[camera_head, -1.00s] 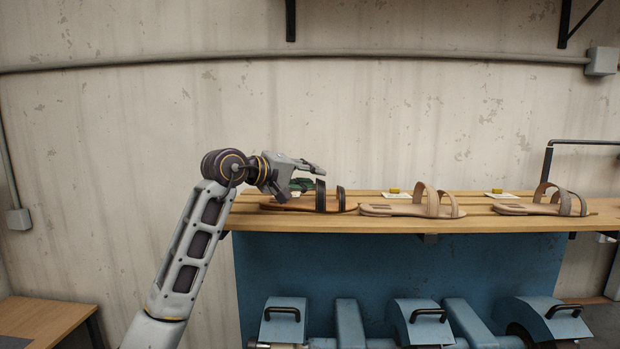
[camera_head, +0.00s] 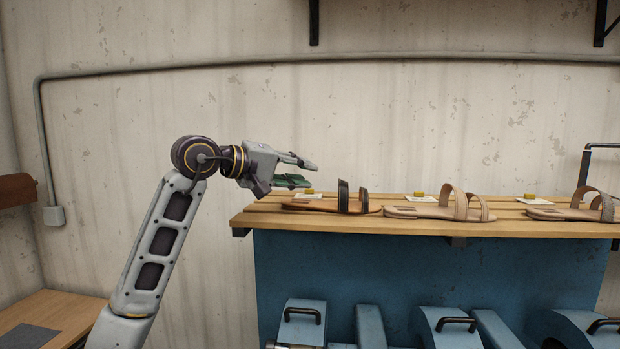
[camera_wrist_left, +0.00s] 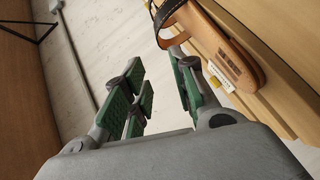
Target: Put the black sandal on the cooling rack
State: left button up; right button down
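The black sandal (camera_head: 343,198), with dark straps and a tan-brown sole, lies at the left end of a slatted wooden shelf (camera_head: 300,222). It also shows in the left wrist view (camera_wrist_left: 222,48), cut off by the top edge. My left gripper (camera_head: 309,174) is open and empty, above and left of the sandal's straps, apart from it. In the left wrist view its green-padded fingers (camera_wrist_left: 165,90) stand apart with nothing between them. My right gripper is not in view. I cannot make out a separate cooling rack.
Blue machines (camera_head: 450,322) stand below. A wooden table (camera_head: 50,315) is at lower left.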

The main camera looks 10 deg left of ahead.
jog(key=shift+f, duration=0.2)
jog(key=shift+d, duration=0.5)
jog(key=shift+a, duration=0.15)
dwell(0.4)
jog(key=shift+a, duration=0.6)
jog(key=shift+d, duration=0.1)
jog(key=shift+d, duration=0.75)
